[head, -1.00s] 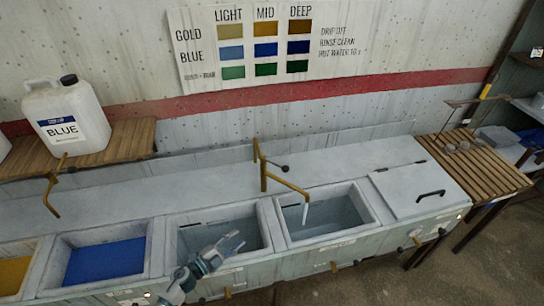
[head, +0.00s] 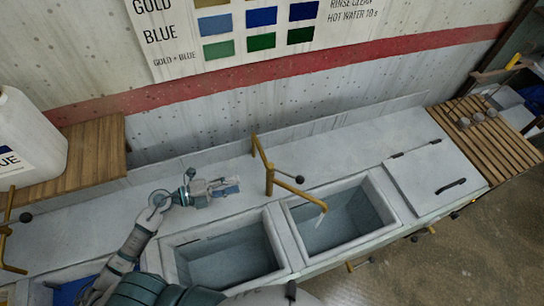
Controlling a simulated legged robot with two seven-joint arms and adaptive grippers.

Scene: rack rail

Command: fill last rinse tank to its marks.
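The right-hand open tank (head: 381,194) is a grey basin with a blue-grey bottom. Its water level and marks cannot be read. A brass tap (head: 270,182) with a black-knobbed lever stands behind the tanks. Its spout reaches over the right-hand tank, and a short pale stream (head: 321,206) falls from it. A second open tank (head: 168,262) lies to its left, with a similar blue-grey inside. My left gripper (head: 234,186) is above the counter behind the left tank, left of the tap and apart from it. Its finger gap is unclear. My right gripper is out of view.
A closed lid (head: 432,176) with a dark handle lies right of the tanks, then a slatted wooden rack (head: 480,140). A white jug (head: 28,140) stands on a wooden shelf at left. Another brass tap (head: 8,230) is at far left. Counter behind the tanks is mostly clear.

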